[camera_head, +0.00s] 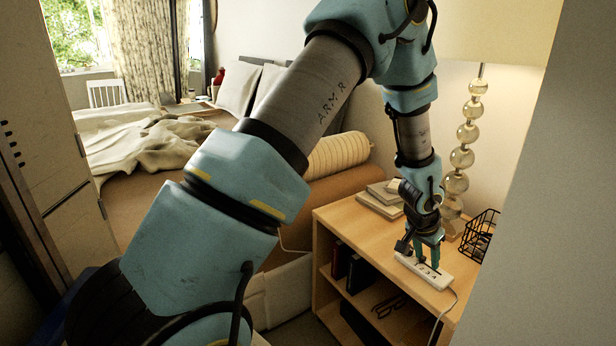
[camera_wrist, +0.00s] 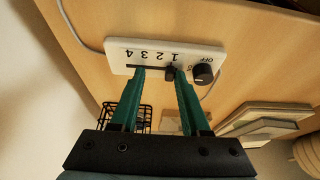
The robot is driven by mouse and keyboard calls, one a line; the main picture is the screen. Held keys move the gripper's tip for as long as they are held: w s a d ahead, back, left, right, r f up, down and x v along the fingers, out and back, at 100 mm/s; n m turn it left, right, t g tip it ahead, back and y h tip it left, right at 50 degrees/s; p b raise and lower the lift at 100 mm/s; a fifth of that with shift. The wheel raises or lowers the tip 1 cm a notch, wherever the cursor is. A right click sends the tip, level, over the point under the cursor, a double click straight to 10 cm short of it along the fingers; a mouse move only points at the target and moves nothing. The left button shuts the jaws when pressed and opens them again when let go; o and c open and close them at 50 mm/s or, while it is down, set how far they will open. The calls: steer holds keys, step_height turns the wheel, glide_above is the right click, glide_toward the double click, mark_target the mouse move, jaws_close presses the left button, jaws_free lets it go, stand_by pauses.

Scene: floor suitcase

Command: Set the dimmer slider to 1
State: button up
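The white dimmer panel (camera_head: 426,270) lies on the bedside cabinet top, and it also shows in the wrist view (camera_wrist: 116,59). Its printed numbers appear upside down there, with 4 at the left end and 1 toward the right. The small black slider knob (camera_wrist: 170,74) sits in the dark slot near the 1; its exact setting is hard to read. My gripper (camera_head: 427,262) points down at the panel. In the wrist view its green fingertips (camera_wrist: 160,74) are apart, with the slider knob between them, close to the right fingertip. Contact cannot be told.
A round black knob (camera_wrist: 203,73) marked OFF is right of the slot. On the cabinet top (camera_head: 345,215) are a black wire basket (camera_head: 478,236), a lamp with glass balls (camera_head: 462,157) and books (camera_head: 380,200). A bed is behind, and a wall is close at right.

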steer(key=p+v, duration=0.2)
steer(key=v, duration=0.9)
steer(key=w+a+r+n+y+p, duration=0.1)
steer(key=a+r+n+p, duration=0.2)
steer(key=a, duration=1)
steer(key=w+a+r+n+y+p, duration=0.2)
steer(key=a+r+p, duration=0.3)
steer(key=a+r, duration=0.5)
steer(key=shift+a+n, duration=0.8)
steer(key=shift+a, duration=0.55)
steer(key=shift+w, duration=0.15)
